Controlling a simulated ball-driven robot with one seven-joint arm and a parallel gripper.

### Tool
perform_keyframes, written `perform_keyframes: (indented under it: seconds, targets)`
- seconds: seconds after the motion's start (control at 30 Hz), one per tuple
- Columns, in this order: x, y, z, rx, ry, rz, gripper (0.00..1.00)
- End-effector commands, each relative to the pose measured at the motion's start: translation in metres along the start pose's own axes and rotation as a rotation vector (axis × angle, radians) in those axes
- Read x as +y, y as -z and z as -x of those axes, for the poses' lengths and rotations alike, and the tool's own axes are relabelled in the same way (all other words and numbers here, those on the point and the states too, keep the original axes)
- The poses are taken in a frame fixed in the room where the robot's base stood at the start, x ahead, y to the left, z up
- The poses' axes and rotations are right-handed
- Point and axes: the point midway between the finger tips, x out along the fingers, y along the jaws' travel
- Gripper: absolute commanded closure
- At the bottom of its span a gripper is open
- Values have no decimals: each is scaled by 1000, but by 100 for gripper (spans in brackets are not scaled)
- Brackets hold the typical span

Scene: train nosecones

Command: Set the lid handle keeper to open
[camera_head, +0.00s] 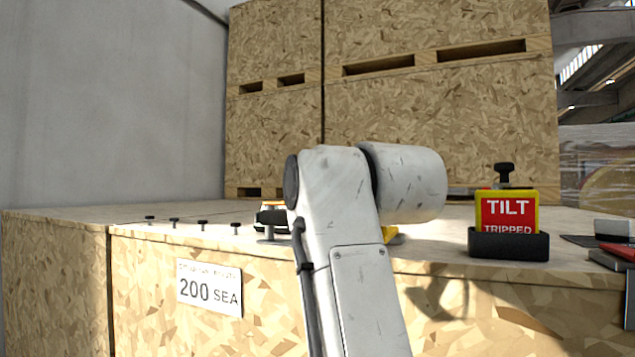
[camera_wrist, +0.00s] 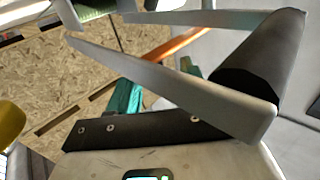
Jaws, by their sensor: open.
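In the head view a small dark case (camera_head: 270,216) with an orange and white top stands on the crate top, partly hidden behind my arm. I cannot make out the lid handle keeper on it. My gripper (camera_wrist: 97,27) shows in the wrist view with its two long grey fingers apart. An orange bar (camera_wrist: 183,44) runs slanting behind the fingers, and teal parts (camera_wrist: 124,95) show below it. I cannot tell whether the fingers touch any of these. In the head view my gripper is hidden behind my arm.
A red and yellow TILT indicator (camera_head: 508,211) sits in a black holder on the right. Several small dark pegs (camera_head: 202,223) line the crate's left front edge. Tall chipboard crates (camera_head: 440,110) stand behind. A yellow part (camera_head: 391,235) shows beside my arm.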

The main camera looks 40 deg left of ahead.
Motion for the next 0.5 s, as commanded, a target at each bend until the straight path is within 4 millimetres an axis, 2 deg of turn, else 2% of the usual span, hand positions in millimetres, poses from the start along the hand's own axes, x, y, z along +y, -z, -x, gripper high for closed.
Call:
perform_keyframes:
  seconds: [0.13, 0.5]
  targets:
    - [0, 0, 0, 0, 0, 0, 52]
    - [0, 0, 0, 0, 0, 0, 87]
